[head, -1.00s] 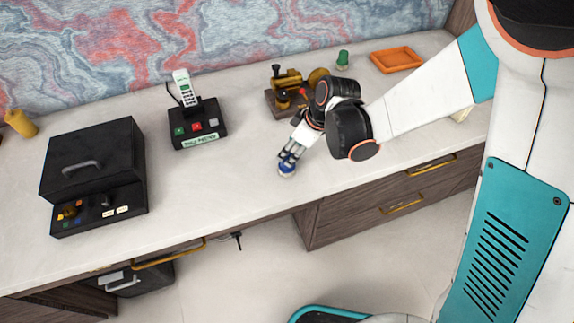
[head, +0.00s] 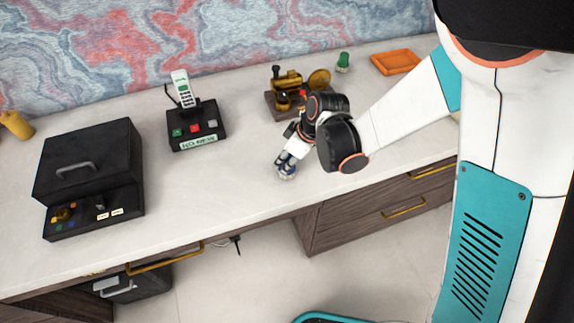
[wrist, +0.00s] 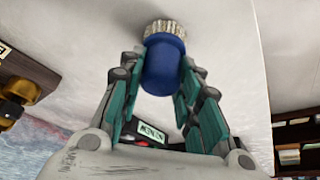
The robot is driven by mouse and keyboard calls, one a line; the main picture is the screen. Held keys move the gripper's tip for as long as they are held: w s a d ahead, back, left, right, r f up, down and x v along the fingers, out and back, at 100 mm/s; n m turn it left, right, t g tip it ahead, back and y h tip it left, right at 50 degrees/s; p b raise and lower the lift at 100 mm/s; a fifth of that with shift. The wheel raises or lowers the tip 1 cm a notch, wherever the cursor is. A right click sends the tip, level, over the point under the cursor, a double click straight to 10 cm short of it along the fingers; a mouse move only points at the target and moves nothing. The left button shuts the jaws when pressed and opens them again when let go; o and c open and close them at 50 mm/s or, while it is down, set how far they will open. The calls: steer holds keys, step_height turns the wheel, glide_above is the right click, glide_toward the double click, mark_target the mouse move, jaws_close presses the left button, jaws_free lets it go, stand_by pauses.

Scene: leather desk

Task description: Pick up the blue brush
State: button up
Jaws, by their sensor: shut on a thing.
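The blue brush (wrist: 162,68) shows in the wrist view, with a blue cylindrical body and a ring of pale bristles at its far end. My gripper (wrist: 163,75) is shut on the blue body, with one teal-padded finger on each side. In the head view my gripper (head: 286,168) is low over the front part of the desk, right of centre. The brush is mostly hidden there by the fingers and my wrist. I cannot tell whether the bristles touch the desktop.
A black phone box (head: 196,126) stands left of my gripper, and a black case (head: 88,165) is further left. A brass device (head: 288,85) on a wooden base stands behind my arm. A green object (head: 343,62) and an orange tray (head: 396,61) are at the back right.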

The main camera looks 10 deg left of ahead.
step_height(320, 180, up, 20)
steer(key=p, duration=0.7)
steer(key=shift+s, duration=0.15)
